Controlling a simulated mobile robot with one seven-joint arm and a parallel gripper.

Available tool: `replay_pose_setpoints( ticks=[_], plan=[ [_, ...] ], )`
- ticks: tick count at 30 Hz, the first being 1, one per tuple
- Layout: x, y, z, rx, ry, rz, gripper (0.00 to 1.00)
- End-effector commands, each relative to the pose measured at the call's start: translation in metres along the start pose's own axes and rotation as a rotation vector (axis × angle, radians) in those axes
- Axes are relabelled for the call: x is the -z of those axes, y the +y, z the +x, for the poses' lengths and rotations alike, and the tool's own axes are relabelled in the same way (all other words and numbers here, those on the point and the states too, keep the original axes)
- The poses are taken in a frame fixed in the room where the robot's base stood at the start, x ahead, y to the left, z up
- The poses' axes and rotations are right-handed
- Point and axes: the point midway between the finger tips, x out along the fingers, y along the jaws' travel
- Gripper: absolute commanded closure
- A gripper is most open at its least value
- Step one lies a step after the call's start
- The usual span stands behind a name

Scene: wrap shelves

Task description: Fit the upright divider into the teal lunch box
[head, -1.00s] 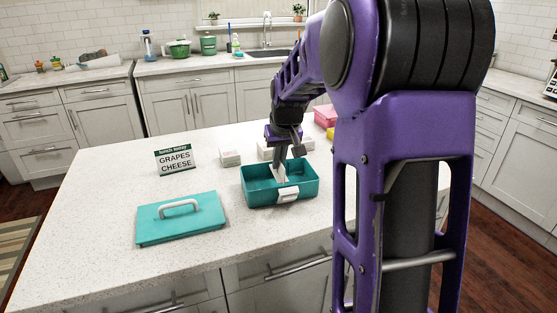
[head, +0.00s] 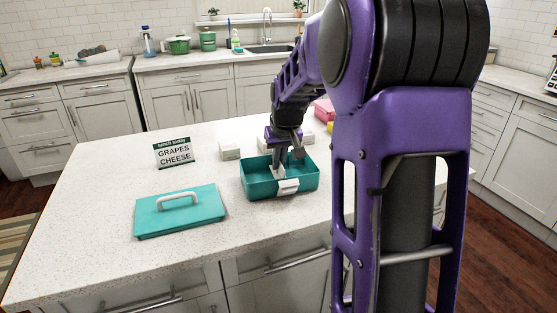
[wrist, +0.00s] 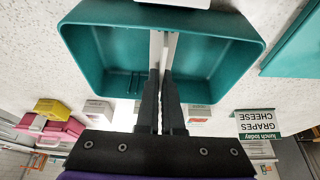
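The teal lunch box (head: 256,188) stands open on the island counter, its white latch (head: 288,187) at the front. It also fills the upper wrist view (wrist: 90,50). My gripper (head: 283,162) is above and partly inside the box, pointing down. Its fingers (wrist: 162,78) are close together on the white upright divider (head: 278,172), which also shows edge-on in the wrist view (wrist: 163,46). The divider stands near the middle of the box, between its two halves. Whether its lower edge touches the floor or sits in a slot is hidden.
The teal lid (head: 150,220) with a white handle lies left of the box. A sign reading grapes and cheese (head: 174,153) stands behind it. Small white containers (head: 229,148) stand behind the box. Pink (head: 324,110) and yellow containers are at the back right.

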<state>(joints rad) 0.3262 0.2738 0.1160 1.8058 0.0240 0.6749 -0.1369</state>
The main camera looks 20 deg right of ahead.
Motion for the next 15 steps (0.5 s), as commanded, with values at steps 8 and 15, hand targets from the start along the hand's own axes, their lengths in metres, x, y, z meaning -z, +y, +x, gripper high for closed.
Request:
replay_pose_setpoints(
  ticks=[8,15],
  plan=[
    [-0.003,0.0,0.007,0.0,0.0,0.0,1.0],
    [-0.005,0.0,0.012,0.0,0.0,0.0,1.0]
  ],
)
